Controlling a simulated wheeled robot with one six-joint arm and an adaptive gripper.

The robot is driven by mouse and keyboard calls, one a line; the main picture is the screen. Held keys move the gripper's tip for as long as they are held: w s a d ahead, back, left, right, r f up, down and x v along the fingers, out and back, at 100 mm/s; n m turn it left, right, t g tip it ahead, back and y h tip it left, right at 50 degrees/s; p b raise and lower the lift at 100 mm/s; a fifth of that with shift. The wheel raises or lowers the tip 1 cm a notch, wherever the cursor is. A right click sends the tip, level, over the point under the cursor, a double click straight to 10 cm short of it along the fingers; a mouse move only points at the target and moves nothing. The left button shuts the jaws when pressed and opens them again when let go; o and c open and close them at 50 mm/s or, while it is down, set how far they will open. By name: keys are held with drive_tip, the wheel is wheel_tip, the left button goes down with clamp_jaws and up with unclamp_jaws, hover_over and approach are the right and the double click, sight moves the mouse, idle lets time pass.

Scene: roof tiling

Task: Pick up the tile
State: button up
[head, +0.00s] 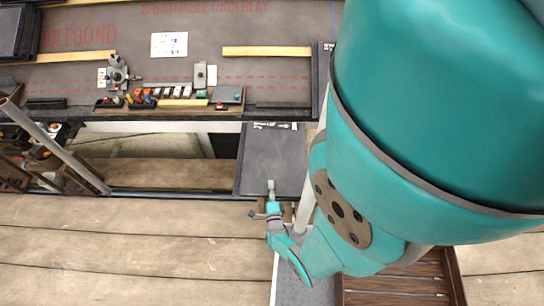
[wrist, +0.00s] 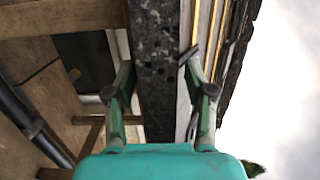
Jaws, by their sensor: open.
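In the head view a dark grey slate tile (head: 268,162) lies at the front edge of the roof, right of centre; I cannot tell whether it is one tile or the top of a stack. My gripper (head: 269,192) is at its near edge, seen from above. In the wrist view my gripper (wrist: 159,68) is open, its two green fingers apart. A dark speckled edge, apparently the tile's (wrist: 157,95), runs between the fingers. Clear gaps show on both sides of it near the fingertips.
The roof underlay (head: 200,70) carries wooden battens (head: 265,51), a paper sheet (head: 169,45) and a row of small tools and blocks (head: 165,97). More dark tiles (head: 12,32) lie at the far left. Wooden deck boards (head: 120,240) run along the front.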

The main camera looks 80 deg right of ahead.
drive_tip(key=shift+d, duration=0.15)
clamp_jaws()
drive_tip(key=shift+w+d+r, duration=0.1)
idle(0.3)
